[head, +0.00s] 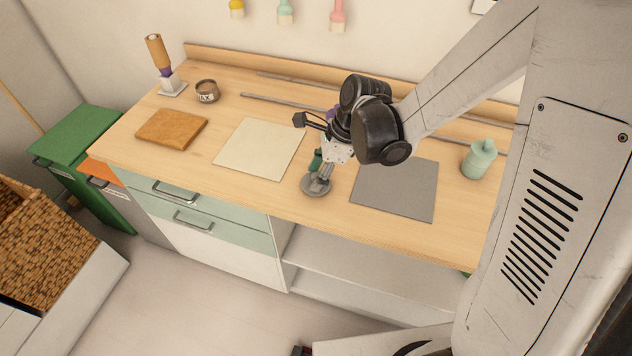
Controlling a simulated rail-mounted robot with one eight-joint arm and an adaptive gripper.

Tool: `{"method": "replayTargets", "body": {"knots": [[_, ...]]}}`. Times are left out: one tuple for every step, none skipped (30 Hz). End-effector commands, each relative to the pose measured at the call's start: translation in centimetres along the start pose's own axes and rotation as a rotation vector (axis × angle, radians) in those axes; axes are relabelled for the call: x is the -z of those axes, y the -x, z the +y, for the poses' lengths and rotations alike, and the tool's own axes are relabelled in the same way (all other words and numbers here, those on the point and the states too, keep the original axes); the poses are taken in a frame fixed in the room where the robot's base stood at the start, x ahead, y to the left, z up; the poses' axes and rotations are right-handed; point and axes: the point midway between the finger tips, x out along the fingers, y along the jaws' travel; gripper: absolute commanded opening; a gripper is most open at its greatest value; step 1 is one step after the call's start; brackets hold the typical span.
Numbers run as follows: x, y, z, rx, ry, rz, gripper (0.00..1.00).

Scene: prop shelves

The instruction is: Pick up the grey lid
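The grey lid (312,190) is a round grey disc near the front edge of the wooden worktop, between the cream sheet and the grey sheet. My gripper (322,175) reaches down from the right, with its fingertips over the middle of the lid. The fingers overlap the lid in the picture. I cannot tell whether they touch it or are closed on it. The gripper hides part of the lid's top and back.
The worktop holds a cream sheet (260,148), a grey sheet (396,190), a brown slab (171,128), a small tin (207,91), a wooden-handled tool in a white stand (172,87) and a green bottle (479,160). Thin metal rods (285,103) lie at the back.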

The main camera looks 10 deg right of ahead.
Motion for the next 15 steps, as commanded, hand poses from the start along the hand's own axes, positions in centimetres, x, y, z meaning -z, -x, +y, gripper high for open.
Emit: {"method": "replayTargets", "body": {"knots": [[0.0, -0.18, 0.01, 0.0, 0.0, 0.0, 0.39], [0.01, -0.23, 0.02, 0.0, 0.0, 0.0, 0.39], [0.01, -0.25, 0.03, 0.0, 0.0, 0.0, 0.39], [0.01, -0.25, 0.03, 0.0, 0.0, 0.0, 0.39], [0.01, -0.24, 0.03, 0.0, 0.0, 0.0, 0.39], [0.01, -0.24, 0.03, 0.0, 0.0, 0.0, 0.39], [0.01, -0.23, 0.03, 0.0, 0.0, 0.0, 0.39], [0.0, -0.23, 0.03, 0.0, 0.0, 0.0, 0.39], [0.0, -0.23, 0.03, 0.0, 0.0, 0.0, 0.35], [0.0, -0.23, 0.03, 0.0, 0.0, 0.0, 0.31], [0.0, -0.22, 0.03, 0.0, 0.0, 0.0, 0.27], [0.0, -0.22, 0.03, 0.0, 0.0, 0.0, 0.22], [0.0, -0.22, 0.03, 0.0, 0.0, 0.0, 0.18], [0.0, -0.22, 0.03, 0.0, 0.0, 0.0, 0.14], [0.0, -0.22, 0.03, 0.0, 0.0, 0.0, 0.08]]}}
